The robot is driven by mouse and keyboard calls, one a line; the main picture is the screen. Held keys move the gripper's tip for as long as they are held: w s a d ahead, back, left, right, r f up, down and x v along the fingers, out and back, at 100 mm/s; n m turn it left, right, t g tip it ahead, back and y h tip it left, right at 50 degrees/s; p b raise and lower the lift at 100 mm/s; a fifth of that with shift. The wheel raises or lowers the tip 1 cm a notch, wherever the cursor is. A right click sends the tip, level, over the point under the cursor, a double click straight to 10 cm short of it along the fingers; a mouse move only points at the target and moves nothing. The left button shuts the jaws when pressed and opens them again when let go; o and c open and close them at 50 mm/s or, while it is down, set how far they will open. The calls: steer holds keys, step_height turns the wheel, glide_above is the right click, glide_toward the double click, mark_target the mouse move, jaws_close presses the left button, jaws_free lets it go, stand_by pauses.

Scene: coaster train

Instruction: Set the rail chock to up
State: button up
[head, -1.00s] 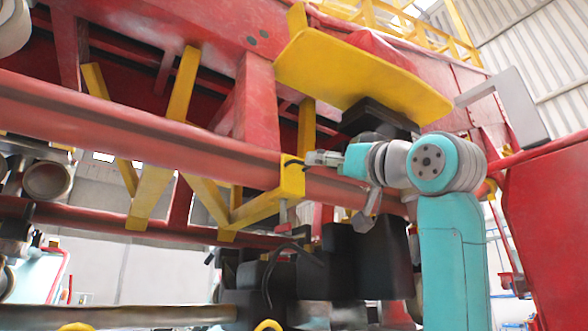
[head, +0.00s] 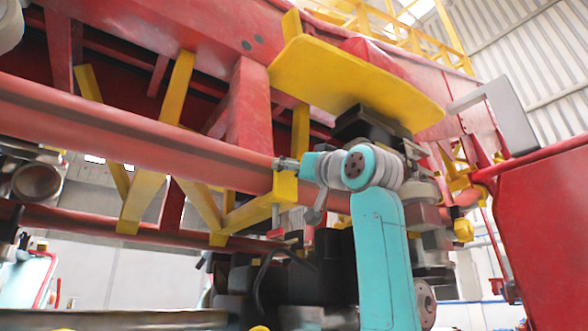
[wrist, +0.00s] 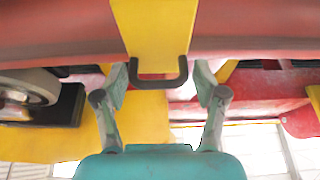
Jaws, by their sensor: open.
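What I take to be the rail chock is a yellow block (head: 285,187) on the lower edge of the thick red rail in the head view. In the wrist view its yellow plate (wrist: 154,30) comes down from the top and carries a black U-shaped handle (wrist: 156,82). My gripper (wrist: 160,77) is open, with one finger on each side of the handle. Contact cannot be told. In the head view my gripper (head: 279,163) is at the top of the block and hides the handle. I cannot tell whether the chock is up or down.
The long red rail (head: 130,130) runs across the head view. A yellow plate (head: 350,80) overhangs my arm. Yellow struts (head: 155,190) stand to the left, black machinery (head: 310,270) lies below, and a red panel (head: 540,225) is at the right.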

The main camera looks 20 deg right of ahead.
jaws_close()
steer(key=w+d, duration=0.4)
steer(key=d, duration=0.9)
steer(key=shift+w+d, duration=0.15)
steer(key=shift+d, duration=0.15)
jaws_free()
steer(key=shift+d, duration=0.15)
steer(key=v, duration=1.1)
steer(key=shift+s+f, duration=0.2)
steer(key=shift+s, duration=0.15)
steer(key=shift+d, duration=0.1)
